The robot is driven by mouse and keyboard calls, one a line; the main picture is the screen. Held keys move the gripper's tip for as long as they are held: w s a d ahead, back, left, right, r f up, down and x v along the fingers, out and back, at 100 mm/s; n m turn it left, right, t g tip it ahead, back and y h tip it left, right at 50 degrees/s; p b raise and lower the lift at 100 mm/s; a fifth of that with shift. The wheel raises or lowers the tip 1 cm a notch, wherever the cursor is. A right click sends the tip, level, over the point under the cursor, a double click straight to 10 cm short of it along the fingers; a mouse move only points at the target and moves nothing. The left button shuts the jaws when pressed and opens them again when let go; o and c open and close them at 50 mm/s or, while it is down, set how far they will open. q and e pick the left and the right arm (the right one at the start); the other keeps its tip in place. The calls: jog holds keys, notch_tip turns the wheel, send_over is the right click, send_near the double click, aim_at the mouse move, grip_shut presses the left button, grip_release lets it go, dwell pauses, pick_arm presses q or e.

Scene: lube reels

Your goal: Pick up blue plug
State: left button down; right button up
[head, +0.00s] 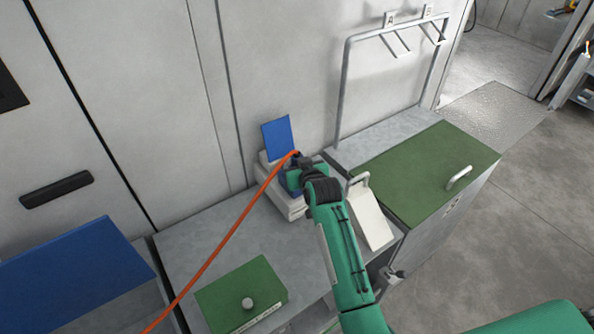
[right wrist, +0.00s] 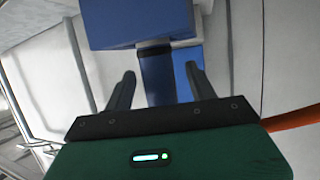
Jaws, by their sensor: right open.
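My right gripper (head: 301,168) reaches from the bottom of the head view to a white stepped base (head: 290,207) against the wall. In the right wrist view, the right gripper (right wrist: 161,82) is open. A blue upright piece (right wrist: 157,75), apparently the blue plug, shows between its two dark fingers, with a gap to each. A wider blue block (right wrist: 140,22) sits beyond the fingertips. In the head view, the arm and gripper mostly hide the plug. A flat blue panel (head: 278,137) stands tilted behind the gripper. My left gripper is not in view.
An orange hose (head: 220,246) runs from near the gripper to the lower left. A white wedge with a handle (head: 370,218) stands right of my arm. A green-topped cabinet (head: 425,165) and metal rack (head: 343,95) stand further right. A green box (head: 240,293) is in front.

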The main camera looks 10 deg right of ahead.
jog(key=shift+x, duration=1.2)
jog(key=c, duration=1)
jog(key=shift+c, duration=1.2)
jog(key=shift+r, duration=0.1)
